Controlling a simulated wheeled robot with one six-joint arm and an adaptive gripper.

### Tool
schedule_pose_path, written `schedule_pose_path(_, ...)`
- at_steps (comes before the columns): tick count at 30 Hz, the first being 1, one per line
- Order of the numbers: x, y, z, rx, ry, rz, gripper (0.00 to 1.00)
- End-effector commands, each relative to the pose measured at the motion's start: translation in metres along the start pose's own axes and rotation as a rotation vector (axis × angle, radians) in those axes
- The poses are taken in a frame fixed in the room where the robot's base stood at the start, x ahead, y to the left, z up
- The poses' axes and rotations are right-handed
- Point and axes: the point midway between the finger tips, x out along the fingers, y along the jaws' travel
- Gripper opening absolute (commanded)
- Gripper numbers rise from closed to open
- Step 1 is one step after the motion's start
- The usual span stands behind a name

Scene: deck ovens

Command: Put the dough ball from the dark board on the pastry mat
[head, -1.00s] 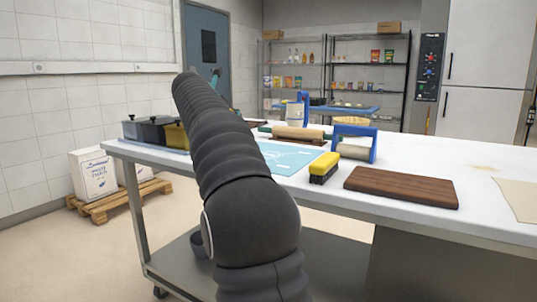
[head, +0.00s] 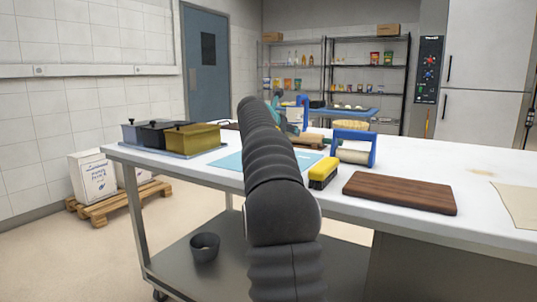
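The dark wooden board (head: 400,192) lies on the right part of the white worktop and its top is bare. No dough ball shows on it. The light-blue pastry mat (head: 229,162) lies further left on the worktop, and my dark arm crosses in front of its middle. No dough ball shows on the visible parts of the mat. My arm reaches away over the worktop. A bit of teal shows near its far end, beyond the mat. The gripper's fingers are hidden behind the arm, so I cannot see whether they hold anything.
A yellow brush (head: 323,172) and a blue-framed roller (head: 354,148) stand between mat and board. A rolling pin (head: 308,141) lies behind the mat. Several lidded tins (head: 192,137) stand at the left end. A beige sheet (head: 517,203) lies at the right edge.

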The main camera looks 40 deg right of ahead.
Motion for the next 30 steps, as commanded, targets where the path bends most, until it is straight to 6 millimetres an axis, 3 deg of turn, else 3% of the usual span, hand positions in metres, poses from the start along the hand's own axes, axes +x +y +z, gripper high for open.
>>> schedule_pose_path(3,-0.002,0.024,-0.018,-0.004,0.001,0.003,0.24)
schedule_pose_path(9,-0.005,0.049,-0.036,-0.002,0.0,0.001,0.24)
schedule_pose_path(16,-0.003,0.055,-0.048,-0.002,0.0,-0.001,0.24)
schedule_pose_path(24,0.009,0.054,-0.078,-0.001,0.0,0.0,0.24)
schedule_pose_path(30,0.009,0.055,-0.077,0.0,-0.001,0.001,0.24)
